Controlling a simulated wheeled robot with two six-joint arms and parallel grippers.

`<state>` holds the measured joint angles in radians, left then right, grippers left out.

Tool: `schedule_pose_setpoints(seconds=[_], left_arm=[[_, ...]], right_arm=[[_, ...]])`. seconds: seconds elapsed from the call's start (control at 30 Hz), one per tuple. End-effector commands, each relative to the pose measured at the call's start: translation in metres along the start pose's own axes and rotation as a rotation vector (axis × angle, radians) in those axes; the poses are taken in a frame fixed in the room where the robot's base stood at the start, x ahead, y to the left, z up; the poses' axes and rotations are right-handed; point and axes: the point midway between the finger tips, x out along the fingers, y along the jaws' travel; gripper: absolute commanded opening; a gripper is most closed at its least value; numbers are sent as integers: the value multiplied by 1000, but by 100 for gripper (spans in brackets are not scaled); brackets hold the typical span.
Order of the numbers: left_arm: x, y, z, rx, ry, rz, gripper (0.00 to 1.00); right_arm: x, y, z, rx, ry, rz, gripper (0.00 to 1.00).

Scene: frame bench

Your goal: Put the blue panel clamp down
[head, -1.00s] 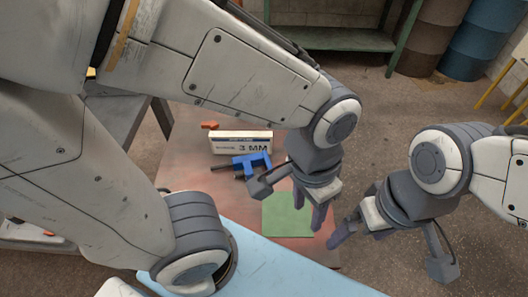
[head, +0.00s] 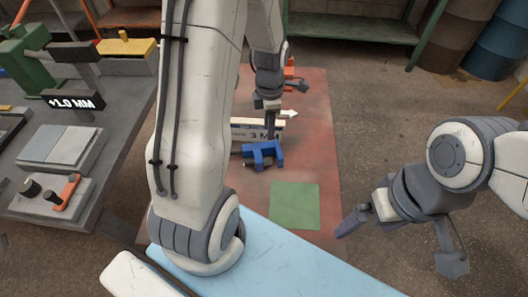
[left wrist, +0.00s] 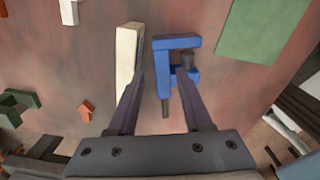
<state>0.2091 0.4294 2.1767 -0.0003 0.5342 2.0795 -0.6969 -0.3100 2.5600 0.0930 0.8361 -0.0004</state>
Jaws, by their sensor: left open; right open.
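The blue panel clamp (head: 263,153) lies on the reddish table top, in front of the pale block marked 3 MM (head: 242,134). My left gripper (head: 271,128) is open, above the block and clamp. In the left wrist view the clamp (left wrist: 178,43) lies beyond and partly between the open fingers (left wrist: 160,82), its dark spindle pointing back between them. The right finger overlaps part of the clamp there; contact cannot be told. The green square (head: 295,205) is bare, in front and right of the clamp. My right gripper (head: 352,222) is open and empty, right of the table.
An orange piece (head: 290,72) and a white arrow-shaped piece (head: 289,113) are near the table's far part. Small green pieces (left wrist: 18,104) and an orange piece (left wrist: 86,109) show in the left wrist view. A grey bench (head: 120,150) with tools stands at left.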

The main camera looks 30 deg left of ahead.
Motion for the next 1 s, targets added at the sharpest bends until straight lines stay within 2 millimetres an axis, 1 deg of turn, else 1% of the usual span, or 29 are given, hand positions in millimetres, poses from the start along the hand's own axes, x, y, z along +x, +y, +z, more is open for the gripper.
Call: schedule_pose_setpoints(seconds=[0.03, 0.2, 0.43, 0.6, 0.7, 0.8, 1.0], left_arm=[[10, -1, -2, -6, 4, -6, 50], [35, -2, -2, -3, 3, -5, 50], [52, -2, -4, -1, 2, -4, 50], [77, -3, -12, -2, 3, -6, 50], [89, -3, -11, 0, 2, -4, 50], [95, -3, -11, 0, 1, -2, 50], [95, -2, -10, 1, 0, -1, 50]], right_arm=[[0, 0, 0, 0, 0, 0, 99], [0, 0, 0, 0, 0, 0, 99], [-2, 0, 0, 0, 0, 0, 99], [-7, 0, 0, 0, 0, 0, 99], [-6, 0, 0, 0, 0, 0, 99], [-7, 0, 0, 0, 0, 0, 99], [-6, 0, 0, 0, 0, 0, 99]])
